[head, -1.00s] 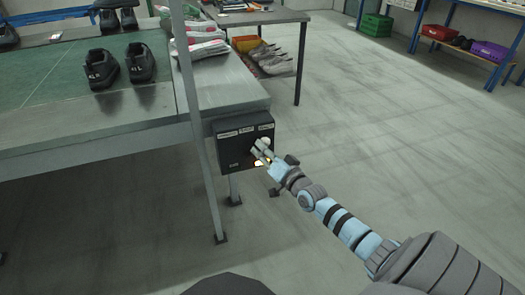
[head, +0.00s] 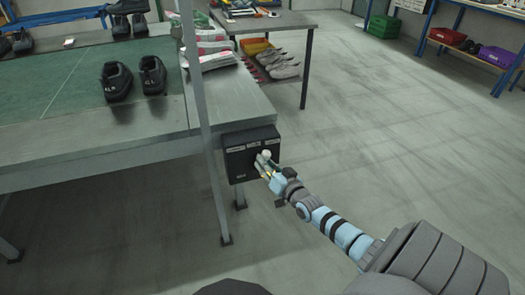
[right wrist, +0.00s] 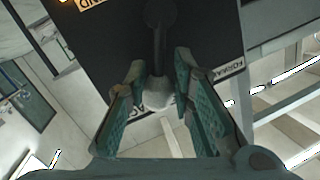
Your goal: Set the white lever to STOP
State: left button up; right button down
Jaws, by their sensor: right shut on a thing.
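The black control box (head: 236,163) hangs at the near right corner of the grey workbench. Three small pale labels run along its upper edge, too small to read in the head view. The white lever knob (head: 266,154) stands out from the box front, left of its right edge. My right gripper (head: 263,166) is at the box front with its fingers around the knob. In the right wrist view the pale knob (right wrist: 160,90) sits on a dark stem between the two green-padded fingers (right wrist: 158,72), which are shut on it. My left gripper is out of view.
Black shoes (head: 151,75) stand on the green mat (head: 50,88) of the bench. A grey post (head: 203,120) rises just left of the box. A dark table (head: 268,20) stands behind.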

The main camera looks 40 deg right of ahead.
jog(key=n+p, duration=0.1)
jog(key=p, duration=0.1)
jog(key=a+r+n+g+p, duration=0.1)
jog(key=p, duration=0.1)
jog(key=shift+w+a+n, duration=0.1)
jog(key=shift+w+n, duration=0.15)
jog(key=shift+n, duration=0.05)
jog(key=shift+w+a+n+p, duration=0.2)
jog(key=shift+n+p, duration=0.3)
jog(key=shift+p, duration=0.5)
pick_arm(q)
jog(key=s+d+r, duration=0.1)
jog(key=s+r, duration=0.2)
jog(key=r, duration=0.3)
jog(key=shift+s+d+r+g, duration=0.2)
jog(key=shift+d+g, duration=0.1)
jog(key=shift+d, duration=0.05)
pick_arm(e)
jog(key=shift+a+h, duration=0.1)
jog(key=shift+h, duration=0.2)
jog(key=c, duration=1.3)
grip_release()
jog(key=shift+f, duration=0.1)
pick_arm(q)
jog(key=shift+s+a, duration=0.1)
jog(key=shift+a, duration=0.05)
pick_arm(e)
jog(key=shift+s, duration=0.1)
jog(key=v, duration=1.2)
